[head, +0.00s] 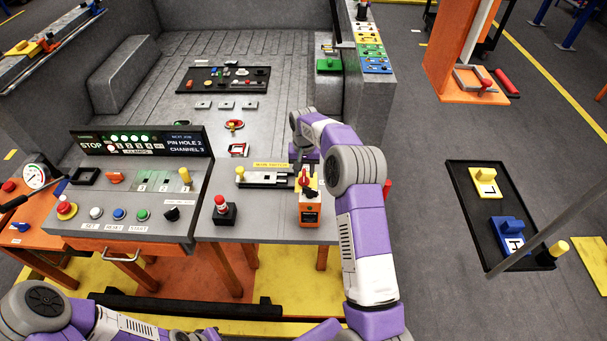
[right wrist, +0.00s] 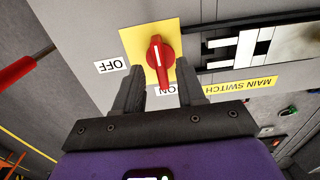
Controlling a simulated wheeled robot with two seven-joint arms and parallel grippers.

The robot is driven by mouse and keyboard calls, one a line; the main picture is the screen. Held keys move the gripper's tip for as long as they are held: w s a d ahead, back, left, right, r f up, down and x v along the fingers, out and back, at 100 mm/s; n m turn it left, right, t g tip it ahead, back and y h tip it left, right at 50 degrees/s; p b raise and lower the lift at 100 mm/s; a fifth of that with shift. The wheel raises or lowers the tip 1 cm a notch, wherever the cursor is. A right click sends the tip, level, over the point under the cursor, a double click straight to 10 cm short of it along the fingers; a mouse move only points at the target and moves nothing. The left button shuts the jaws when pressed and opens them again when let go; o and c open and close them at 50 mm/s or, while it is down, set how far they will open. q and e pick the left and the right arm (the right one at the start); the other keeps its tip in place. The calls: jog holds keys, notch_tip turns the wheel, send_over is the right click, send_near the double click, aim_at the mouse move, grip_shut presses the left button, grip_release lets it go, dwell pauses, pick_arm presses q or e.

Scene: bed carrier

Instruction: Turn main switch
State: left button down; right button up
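The main switch is a red rotary knob (right wrist: 160,62) on a yellow plate (right wrist: 135,42). In the right wrist view the knob's bar runs roughly up and down, its lower end near the partly covered ON label (right wrist: 166,90); the OFF label (right wrist: 113,65) lies to the left. In the head view the knob (head: 303,179) sits at the right of the console's front. My right gripper (right wrist: 158,75) is open, one finger on each side of the knob's lower part, with gaps visible. It also shows above the knob in the head view (head: 306,168).
A MAIN SWITCH label (head: 271,165) and a grey slide with a yellow knob (head: 240,174) are left of the switch. An orange box (head: 310,212) stands just in front. A red button box (head: 223,210) and the push-button panel (head: 130,205) are further left.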

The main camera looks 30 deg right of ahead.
jog(key=shift+f, duration=1)
jog(key=shift+c, duration=0.4)
grip_shut()
